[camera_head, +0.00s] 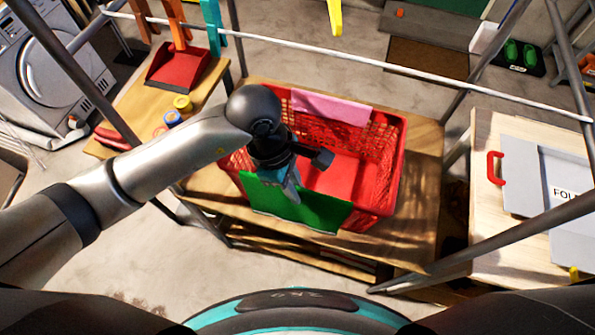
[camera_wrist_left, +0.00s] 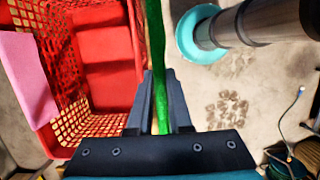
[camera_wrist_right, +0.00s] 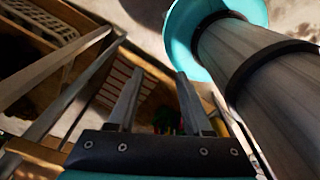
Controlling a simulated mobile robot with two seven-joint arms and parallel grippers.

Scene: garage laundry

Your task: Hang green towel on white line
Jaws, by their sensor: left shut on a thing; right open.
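The green towel (camera_head: 305,207) hangs over the near rim of the red basket (camera_head: 388,150) in the head view. My left gripper (camera_head: 290,188) reaches down to the towel's upper edge and is shut on it. In the left wrist view the towel (camera_wrist_left: 155,45) shows edge-on as a thin green strip between the fingers (camera_wrist_left: 157,105). The white line (camera_head: 370,62) runs across the head view behind and above the basket. My right gripper (camera_wrist_right: 158,100) is open and empty in its own wrist view; it does not show in the head view.
A pink cloth (camera_head: 330,107) hangs over the basket's far rim. The basket stands on a wooden table (camera_head: 420,215) inside a metal frame. Coloured clothespins (camera_head: 213,25) hang at the upper left. A red dustpan (camera_head: 180,70) is on the left bench. A grey folding board (camera_head: 535,175) lies at right.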

